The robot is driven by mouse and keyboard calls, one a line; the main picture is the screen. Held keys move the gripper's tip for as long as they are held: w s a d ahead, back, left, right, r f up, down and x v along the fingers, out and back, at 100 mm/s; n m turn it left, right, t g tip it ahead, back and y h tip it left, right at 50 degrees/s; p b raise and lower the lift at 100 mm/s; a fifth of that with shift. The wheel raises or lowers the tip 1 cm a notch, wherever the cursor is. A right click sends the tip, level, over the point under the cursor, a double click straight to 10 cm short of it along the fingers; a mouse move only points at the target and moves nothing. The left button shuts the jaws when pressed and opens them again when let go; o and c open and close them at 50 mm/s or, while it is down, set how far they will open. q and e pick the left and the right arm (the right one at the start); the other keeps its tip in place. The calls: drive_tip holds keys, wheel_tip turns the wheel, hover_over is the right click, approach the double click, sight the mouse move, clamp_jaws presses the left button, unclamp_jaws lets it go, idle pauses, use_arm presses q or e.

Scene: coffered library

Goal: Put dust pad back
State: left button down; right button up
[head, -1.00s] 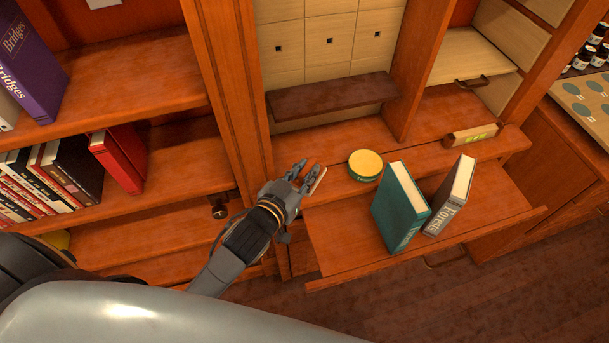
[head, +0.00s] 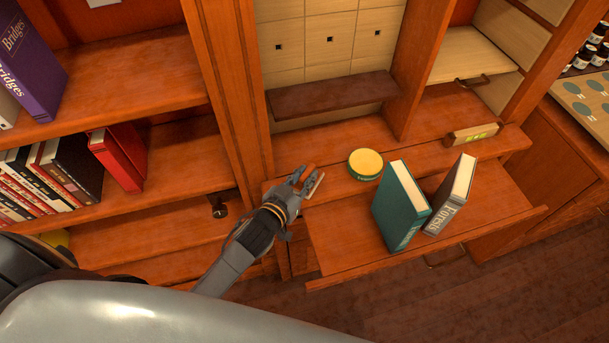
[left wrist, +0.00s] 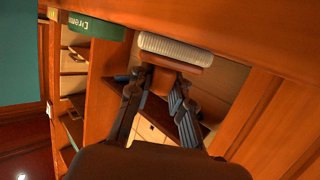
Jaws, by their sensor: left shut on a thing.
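The dust pad shows in the left wrist view as a white ribbed pad (left wrist: 175,48) with a brown wooden back and grip. My left gripper (left wrist: 160,78) is shut on its wooden part, with the white face turned away from the palm. In the head view my left gripper (head: 306,178) is at the left end of the ledge above the pull-out board. Only a bit of the orange-brown grip and a pale edge of the dust pad (head: 317,186) show there. Whether the pad touches the ledge cannot be told. My right gripper is not in view.
A yellow-lidded green tin (head: 365,164) stands on the ledge right of the gripper. A green book (head: 400,205) and a grey book (head: 452,195) stand tilted on the pull-out board (head: 335,235). An upright post (head: 232,100) is left of the gripper. The board's left part is clear.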

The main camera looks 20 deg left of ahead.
use_arm(q)
drive_tip(key=c, duration=1.2)
unclamp_jaws()
drive_tip(key=shift+s+r, duration=0.1)
drive_tip(key=shift+r, duration=0.1)
drive_tip(key=v, duration=1.2)
